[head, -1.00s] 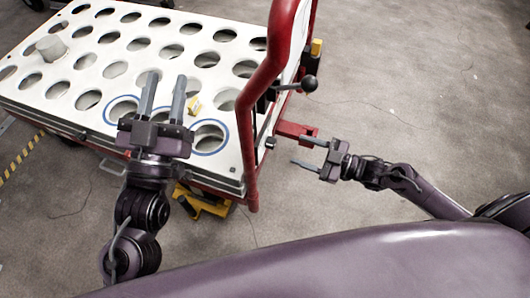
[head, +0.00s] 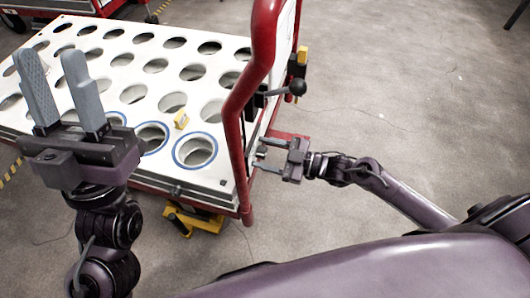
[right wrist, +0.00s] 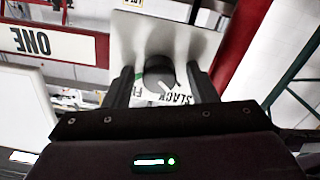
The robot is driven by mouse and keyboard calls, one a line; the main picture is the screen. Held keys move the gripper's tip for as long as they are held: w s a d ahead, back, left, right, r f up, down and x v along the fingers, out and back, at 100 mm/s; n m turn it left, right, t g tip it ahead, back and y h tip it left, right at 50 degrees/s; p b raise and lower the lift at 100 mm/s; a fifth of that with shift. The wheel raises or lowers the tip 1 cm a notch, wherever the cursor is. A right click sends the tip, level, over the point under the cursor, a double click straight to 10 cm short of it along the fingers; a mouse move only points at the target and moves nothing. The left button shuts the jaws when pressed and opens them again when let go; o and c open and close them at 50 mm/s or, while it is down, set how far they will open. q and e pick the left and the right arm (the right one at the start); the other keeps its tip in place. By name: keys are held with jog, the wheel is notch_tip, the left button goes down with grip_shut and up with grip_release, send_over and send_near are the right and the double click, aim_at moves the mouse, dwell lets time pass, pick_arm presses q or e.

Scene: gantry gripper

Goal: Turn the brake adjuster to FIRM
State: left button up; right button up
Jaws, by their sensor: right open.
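The brake adjuster (right wrist: 159,74) is a round dark grey knob on a pale plate (right wrist: 150,35) in the right wrist view. The letters of SLACK and the start of an F word show beside it, with a bit of green at its left. A white pointer line on the knob points down and right, towards SLACK. My right gripper (right wrist: 159,84) is open, one finger on each side of the knob; I cannot tell if either touches it. In the head view my right gripper (head: 257,156) is at the red cart's near right side. My left gripper (head: 54,62) is open and empty above the cart's left part.
A red upright frame (head: 233,110) with a black ball lever (head: 297,87) stands just beyond my right gripper. The floor at right is clear.

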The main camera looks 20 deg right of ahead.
jog(key=shift+w+a, duration=0.1)
jog(key=shift+a, duration=0.05)
jog(key=c, duration=1)
jog(key=shift+o, duration=0.2)
